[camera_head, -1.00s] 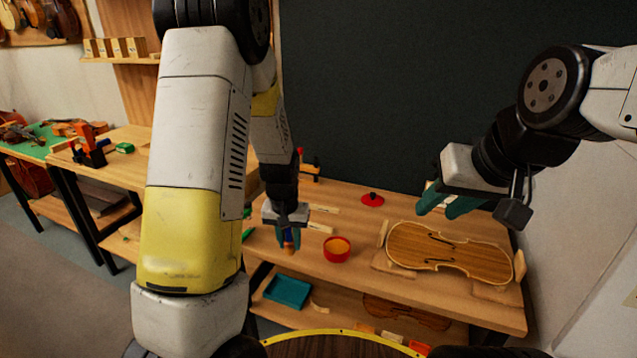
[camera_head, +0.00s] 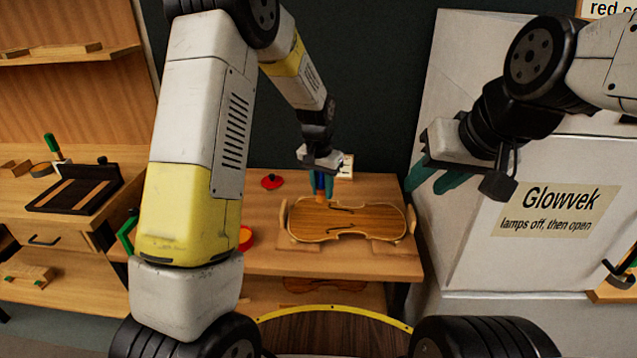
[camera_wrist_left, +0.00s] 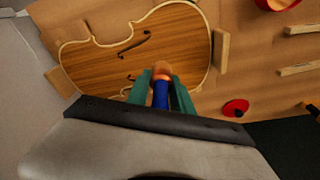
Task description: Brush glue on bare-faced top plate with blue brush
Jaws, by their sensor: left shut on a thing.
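The top plate (camera_head: 350,221), a violin-shaped wooden plate with f-holes and a pale rim, lies on the bench among wooden blocks. My left gripper (camera_head: 322,182) is shut on the blue brush (camera_wrist_left: 160,95), its tip pointing down by the plate's upper left edge. The left wrist view shows the brush's orange-brown end (camera_wrist_left: 162,69) at the plate's edge; whether it touches I cannot tell. A red glue pot (camera_head: 246,238) is partly hidden behind my left arm. My right gripper (camera_head: 440,180) is empty, its teal fingers apart, in the air right of the plate.
A red lid (camera_head: 271,182) lies on the bench (camera_head: 262,212) left of the plate. A white cabinet labelled Glowvek (camera_head: 545,240) stands close on the right. Another bench (camera_head: 75,205) with a dark tool is at the left. A violin-shaped piece (camera_head: 325,285) lies on the lower shelf.

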